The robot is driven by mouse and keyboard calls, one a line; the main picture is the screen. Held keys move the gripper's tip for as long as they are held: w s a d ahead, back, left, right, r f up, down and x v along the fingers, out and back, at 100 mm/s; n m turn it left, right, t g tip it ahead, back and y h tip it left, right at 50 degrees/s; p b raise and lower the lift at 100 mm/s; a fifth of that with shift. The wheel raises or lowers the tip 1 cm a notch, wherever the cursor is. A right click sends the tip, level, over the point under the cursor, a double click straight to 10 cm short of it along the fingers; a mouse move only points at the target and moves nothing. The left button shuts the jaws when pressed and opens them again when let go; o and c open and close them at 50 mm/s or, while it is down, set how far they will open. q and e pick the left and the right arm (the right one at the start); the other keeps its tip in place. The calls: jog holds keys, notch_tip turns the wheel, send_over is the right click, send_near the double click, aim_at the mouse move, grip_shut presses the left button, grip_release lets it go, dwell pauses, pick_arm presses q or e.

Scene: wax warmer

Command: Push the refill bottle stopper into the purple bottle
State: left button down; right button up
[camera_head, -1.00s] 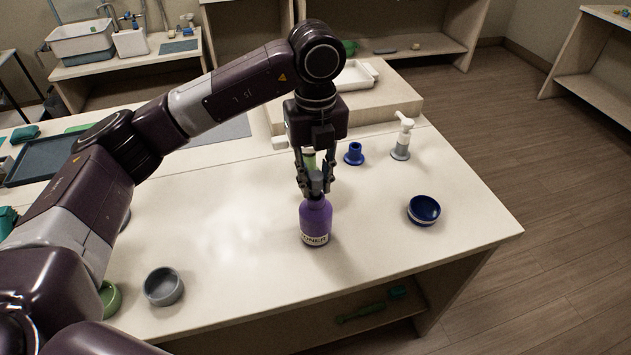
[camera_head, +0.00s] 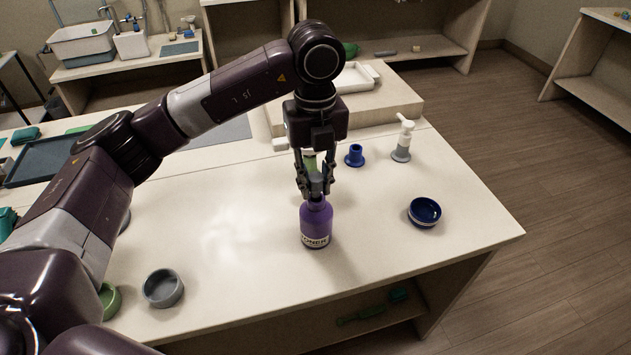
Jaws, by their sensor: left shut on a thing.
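The purple bottle (camera_head: 316,222) stands upright on the pale table, with a white label on its lower front. My left gripper (camera_head: 315,190) points straight down over the bottle's neck and is shut on a small grey piece, which looks like the stopper (camera_head: 316,187). The stopper sits right at the bottle's mouth. How deep it goes in cannot be told, because the fingers cover the neck. My right gripper is not in view.
A blue bowl (camera_head: 424,212) and a white pump bottle (camera_head: 403,140) stand to the right. A blue stepped piece (camera_head: 355,155) stands behind the bottle. A grey bowl (camera_head: 163,288) is at the front left. The table around the bottle is clear.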

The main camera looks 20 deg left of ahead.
pick_arm(q)
jog(key=shift+f+b, duration=0.5)
jog(key=shift+f, duration=0.1)
jog(key=shift+r, duration=0.15)
dwell(0.3)
jog(key=shift+r+p, duration=0.3)
jog(key=shift+r, duration=0.2)
jog(key=shift+d, duration=0.1)
dwell(0.5)
jog(key=shift+f+b, duration=0.2)
jog(key=shift+b, duration=0.15)
jog(key=shift+f, duration=0.35)
jog(key=shift+f+b, duration=0.1)
jog(key=shift+b, duration=0.25)
jog(key=shift+s+r, duration=0.1)
jog(key=shift+r, duration=0.1)
